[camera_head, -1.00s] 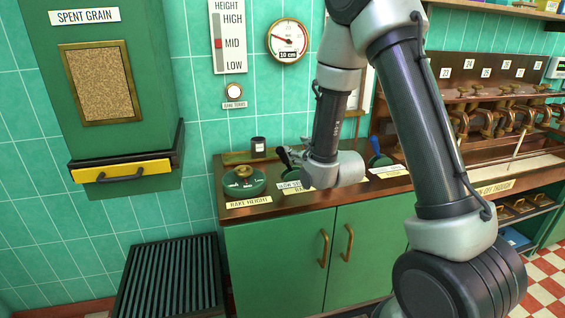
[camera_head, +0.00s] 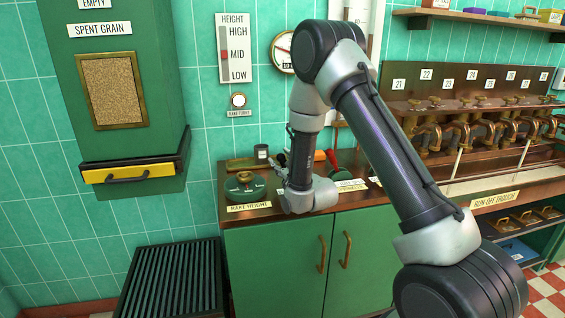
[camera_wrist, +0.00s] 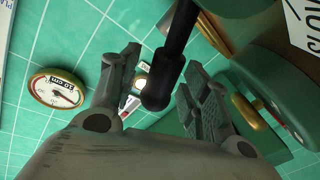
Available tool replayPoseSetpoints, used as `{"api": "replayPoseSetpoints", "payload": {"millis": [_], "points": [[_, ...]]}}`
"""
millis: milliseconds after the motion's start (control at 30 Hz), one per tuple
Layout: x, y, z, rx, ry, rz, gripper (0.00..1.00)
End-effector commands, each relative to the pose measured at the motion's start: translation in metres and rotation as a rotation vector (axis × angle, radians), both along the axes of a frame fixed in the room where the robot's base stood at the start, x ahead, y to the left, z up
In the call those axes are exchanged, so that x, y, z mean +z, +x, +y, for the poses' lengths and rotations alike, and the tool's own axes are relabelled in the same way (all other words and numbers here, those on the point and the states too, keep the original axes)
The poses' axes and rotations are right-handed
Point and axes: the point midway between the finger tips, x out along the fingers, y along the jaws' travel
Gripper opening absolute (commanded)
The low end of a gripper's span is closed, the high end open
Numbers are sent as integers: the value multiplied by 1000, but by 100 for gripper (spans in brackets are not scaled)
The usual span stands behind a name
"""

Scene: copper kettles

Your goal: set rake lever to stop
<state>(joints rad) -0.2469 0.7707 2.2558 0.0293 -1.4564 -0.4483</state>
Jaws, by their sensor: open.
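The rake lever has a black handle (camera_wrist: 158,92) on a dark shaft, seen close up in the wrist view. My gripper (camera_wrist: 160,75) is open, with one finger on each side of the handle. I cannot tell whether either finger touches it. A plate reading "SLOW" (camera_wrist: 305,25) is partly cut off at the upper right. In the head view my gripper (camera_head: 283,170) is at the counter, mostly behind my wrist. The lever's base and its stop mark are hidden there.
The green rake height dial (camera_head: 245,186) with a brass knob is left of my gripper. A red-handled lever (camera_head: 332,160) stands to the right. A round gauge (camera_head: 284,52) hangs on the wall.

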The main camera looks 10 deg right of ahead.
Motion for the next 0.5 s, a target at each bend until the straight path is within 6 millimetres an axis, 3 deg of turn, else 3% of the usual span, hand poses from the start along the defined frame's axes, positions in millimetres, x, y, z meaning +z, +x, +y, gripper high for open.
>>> {"api": "replayPoseSetpoints", "payload": {"millis": [200,433,500], "points": [[0,0,0,0,0,1,47],[0,0,0,0,0,0,5],[0,0,0,0,0,1,0]]}}
